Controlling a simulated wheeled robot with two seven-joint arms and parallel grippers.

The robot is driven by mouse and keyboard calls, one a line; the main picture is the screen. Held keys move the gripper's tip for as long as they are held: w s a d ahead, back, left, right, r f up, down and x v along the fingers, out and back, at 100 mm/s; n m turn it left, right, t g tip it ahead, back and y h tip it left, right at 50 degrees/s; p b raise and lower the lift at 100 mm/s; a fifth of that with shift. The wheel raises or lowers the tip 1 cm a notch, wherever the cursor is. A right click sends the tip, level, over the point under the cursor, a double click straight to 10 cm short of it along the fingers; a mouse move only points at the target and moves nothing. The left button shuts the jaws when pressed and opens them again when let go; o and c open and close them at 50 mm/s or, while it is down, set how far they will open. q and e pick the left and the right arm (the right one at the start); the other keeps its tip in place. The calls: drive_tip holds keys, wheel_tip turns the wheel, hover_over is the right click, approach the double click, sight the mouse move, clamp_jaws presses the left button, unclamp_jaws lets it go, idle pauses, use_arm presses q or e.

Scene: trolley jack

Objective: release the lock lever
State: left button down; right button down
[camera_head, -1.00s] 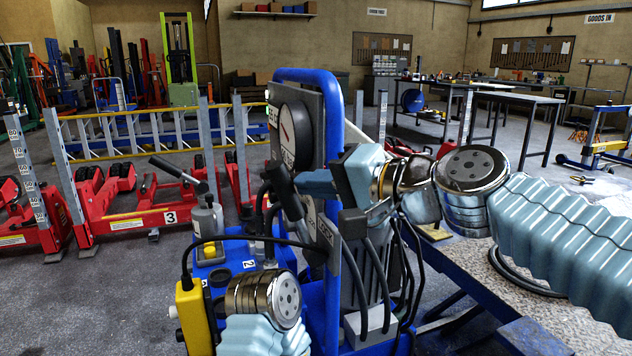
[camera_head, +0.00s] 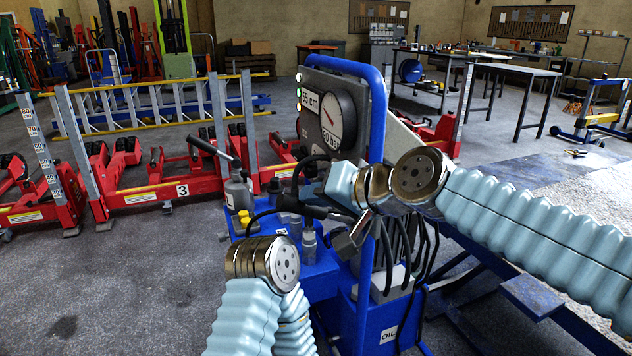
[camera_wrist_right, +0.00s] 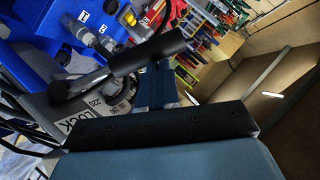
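The lock lever (camera_wrist_right: 150,54) has a thick black grip and a stem running to a round grey hub. Below the hub in the right wrist view is a plate (camera_wrist_right: 76,130) marked LOCK. My right gripper (camera_wrist_right: 158,78) has its fingers together just behind the grip, which crosses in front of their tips; I cannot tell if they touch. In the head view the right gripper's body (camera_head: 342,183) is in front of the blue trolley unit (camera_head: 376,110), and the lever is hard to make out. My left arm is at lower centre with its gripper hidden.
A round gauge (camera_head: 337,120) sits on the unit's upper panel. Black cables and hoses (camera_head: 420,285) hang close by the right arm. A speckled bench (camera_head: 590,205) is at the right, red jacks (camera_head: 160,195) at the left. The floor at lower left is clear.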

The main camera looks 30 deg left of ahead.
sight(302, 214)
drive_tip(key=shift+s+a+f+n, duration=0.3)
drive_tip(key=shift+s+a+f, duration=0.15)
drive_tip(key=shift+s+f, duration=0.15)
drive_tip(key=shift+a+f+h, duration=0.1)
drive_tip(key=shift+f+h, duration=0.25)
drive_tip(key=shift+h, duration=0.05)
drive_tip(key=shift+s+a+f, duration=0.2)
drive_tip(key=shift+s+f, duration=0.15)
drive_tip(key=shift+f, duration=0.25)
drive_tip(key=shift+s+f, duration=0.1)
drive_tip(key=shift+f, duration=0.1)
drive_tip(key=b+v, duration=0.2)
drive_tip(key=v, duration=1.2)
drive_tip(key=shift+r+t, duration=0.2)
drive_tip(key=shift+t, duration=0.1)
drive_tip(key=shift+d, duration=0.1)
